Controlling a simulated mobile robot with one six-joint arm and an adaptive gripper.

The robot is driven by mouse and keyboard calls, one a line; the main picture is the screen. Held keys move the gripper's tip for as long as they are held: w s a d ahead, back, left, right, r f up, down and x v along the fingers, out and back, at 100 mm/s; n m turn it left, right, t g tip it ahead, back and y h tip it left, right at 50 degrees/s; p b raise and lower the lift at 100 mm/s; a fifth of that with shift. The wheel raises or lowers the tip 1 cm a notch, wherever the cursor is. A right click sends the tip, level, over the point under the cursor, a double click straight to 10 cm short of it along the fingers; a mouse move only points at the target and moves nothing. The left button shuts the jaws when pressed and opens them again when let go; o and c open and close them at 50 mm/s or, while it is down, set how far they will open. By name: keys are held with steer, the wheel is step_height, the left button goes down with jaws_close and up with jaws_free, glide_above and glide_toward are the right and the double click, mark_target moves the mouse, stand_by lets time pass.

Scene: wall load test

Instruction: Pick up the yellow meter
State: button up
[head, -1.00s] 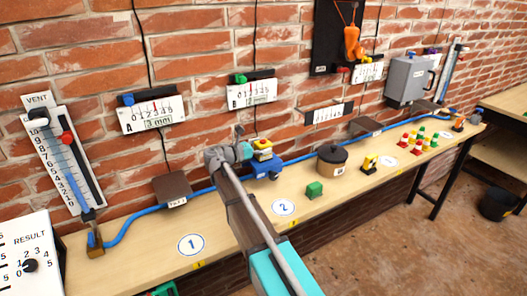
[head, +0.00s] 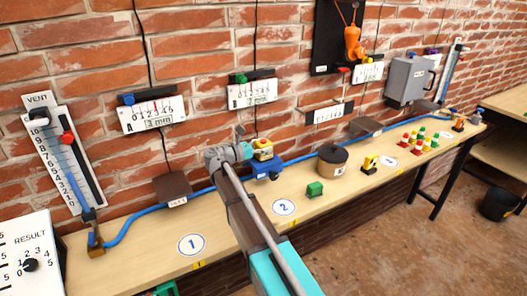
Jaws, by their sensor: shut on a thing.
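The yellow meter (head: 263,151) is a small yellow block with a red part on top. It shows in the head view just right of the end of my arm, above and in front of a blue device (head: 267,168) on the bench. My gripper (head: 252,149) is at the meter's left side, shut on it. The fingers are small and mostly hidden by my wrist, so the exact hold is unclear. I cannot tell whether the meter touches the blue device.
The wooden bench (head: 225,233) runs along a brick wall. A blue hose (head: 135,225) lies along its back. Bare bench lies around marker 2 (head: 284,207).

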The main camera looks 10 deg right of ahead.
mark_target(263, 141)
steer(key=shift+r, duration=0.15)
step_height(263, 141, up, 3)
steer(key=p, duration=0.3)
steer(key=s+d+r+p, duration=0.1)
steer(key=s+r+p, duration=0.8)
steer(key=s, duration=0.5)
steer(key=shift+r+p, duration=0.35)
steer(key=shift+p, duration=0.15)
